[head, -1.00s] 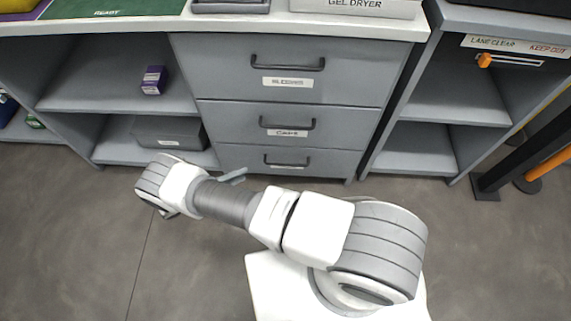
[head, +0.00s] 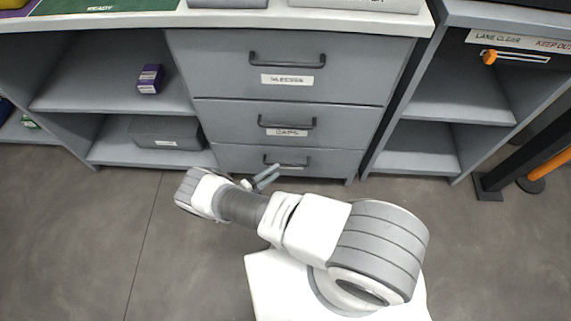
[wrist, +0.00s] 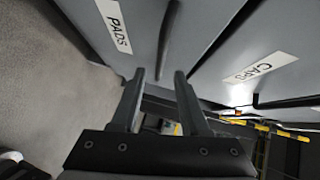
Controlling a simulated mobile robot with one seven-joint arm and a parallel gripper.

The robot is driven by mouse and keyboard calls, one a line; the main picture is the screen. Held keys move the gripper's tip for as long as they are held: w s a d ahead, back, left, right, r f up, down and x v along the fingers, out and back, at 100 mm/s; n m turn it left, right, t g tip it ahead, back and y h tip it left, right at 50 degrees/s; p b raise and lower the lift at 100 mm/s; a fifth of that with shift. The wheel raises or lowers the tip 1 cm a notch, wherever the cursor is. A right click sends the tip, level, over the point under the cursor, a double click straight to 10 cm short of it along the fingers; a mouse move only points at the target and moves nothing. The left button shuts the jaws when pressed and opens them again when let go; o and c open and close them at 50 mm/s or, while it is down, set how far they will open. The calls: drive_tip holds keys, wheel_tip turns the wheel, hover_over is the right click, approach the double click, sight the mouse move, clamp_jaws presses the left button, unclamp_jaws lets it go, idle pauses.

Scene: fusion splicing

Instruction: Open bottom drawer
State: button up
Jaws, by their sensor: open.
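The bottom drawer (head: 333,163) is the lowest of three grey drawers and sits closed, flush with the cabinet front. Its dark bar handle (head: 291,165) is partly hidden by my gripper in the head view. In the wrist view the drawer carries a PADS label (wrist: 114,26), and its handle (wrist: 169,40) lies just beyond my fingertips, roughly in line with the gap between them. My gripper (head: 276,172) is open and empty, close in front of the drawer; its two fingers (wrist: 159,76) stand apart in the wrist view. I cannot tell whether they touch the handle.
The CAPS drawer (head: 350,122) and the top drawer (head: 360,65) above are closed. Open shelves at left hold a purple box (head: 150,78) and a grey bin (head: 165,132). A dark post (head: 487,186) stands at right. The floor at left is clear.

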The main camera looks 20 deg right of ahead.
sight(285, 164)
drive_tip(key=x, duration=0.6)
drive_tip(key=shift+d, duration=0.1)
drive_tip(key=shift+c, duration=0.3)
clamp_jaws()
idle(1.0)
